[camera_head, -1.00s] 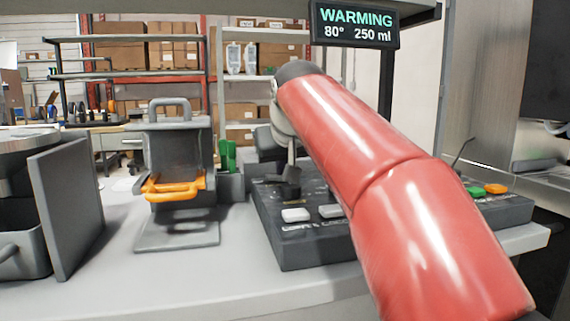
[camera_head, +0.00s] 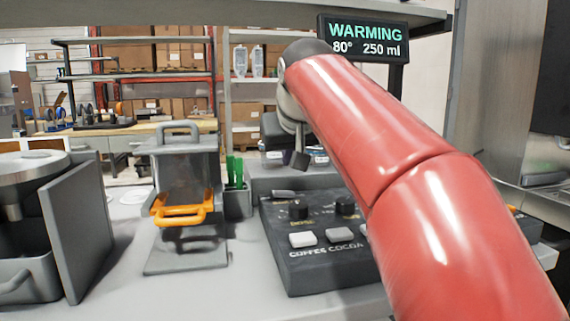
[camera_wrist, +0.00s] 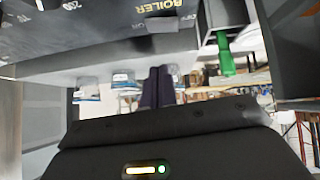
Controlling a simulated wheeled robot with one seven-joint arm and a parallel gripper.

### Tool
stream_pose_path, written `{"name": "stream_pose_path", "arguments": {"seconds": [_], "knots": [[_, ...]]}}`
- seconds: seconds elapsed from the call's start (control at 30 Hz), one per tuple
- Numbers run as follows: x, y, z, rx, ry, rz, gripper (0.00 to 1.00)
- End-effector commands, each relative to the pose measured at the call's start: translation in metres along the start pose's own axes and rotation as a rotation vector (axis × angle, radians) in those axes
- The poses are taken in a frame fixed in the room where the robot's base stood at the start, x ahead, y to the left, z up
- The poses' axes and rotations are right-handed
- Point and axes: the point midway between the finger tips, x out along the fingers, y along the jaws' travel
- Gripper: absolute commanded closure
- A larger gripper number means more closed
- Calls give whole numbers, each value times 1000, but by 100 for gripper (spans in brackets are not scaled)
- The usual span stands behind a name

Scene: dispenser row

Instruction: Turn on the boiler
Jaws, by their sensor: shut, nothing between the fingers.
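The dark control panel (camera_head: 322,272) stands on the counter, with dark knobs (camera_head: 298,210) at its back and pale buttons (camera_head: 303,239) marked COFFEE and COCOA in front. A BOILER label (camera_wrist: 160,7) shows upside down at the top of the wrist view, beside a dark flat part that may be a switch. The display (camera_head: 366,39) above reads WARMING, 80°, 250 ml. My gripper (camera_head: 300,160) hangs above the back of the panel, apart from it. Its fingers (camera_wrist: 157,86) are together and empty in the wrist view. My red arm hides the panel's right part.
Left of the panel stands a grey dispenser (camera_head: 186,165) with an orange handle (camera_head: 180,211). A small holder with green items (camera_head: 234,170) sits between them. A grey machine with an upright plate (camera_head: 79,225) stands far left. The counter front is clear.

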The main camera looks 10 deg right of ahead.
Motion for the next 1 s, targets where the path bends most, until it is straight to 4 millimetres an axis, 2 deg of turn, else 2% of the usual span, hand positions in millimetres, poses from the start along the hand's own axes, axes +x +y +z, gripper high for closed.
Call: {"name": "stream_pose_path", "arguments": {"seconds": [0.03,0.2,0.4,1.0], "knots": [[-14,2,0,1,8,1,100],[-48,7,1,0,7,0,100],[-71,11,2,1,5,-1,100],[-76,12,3,0,3,-1,100]]}}
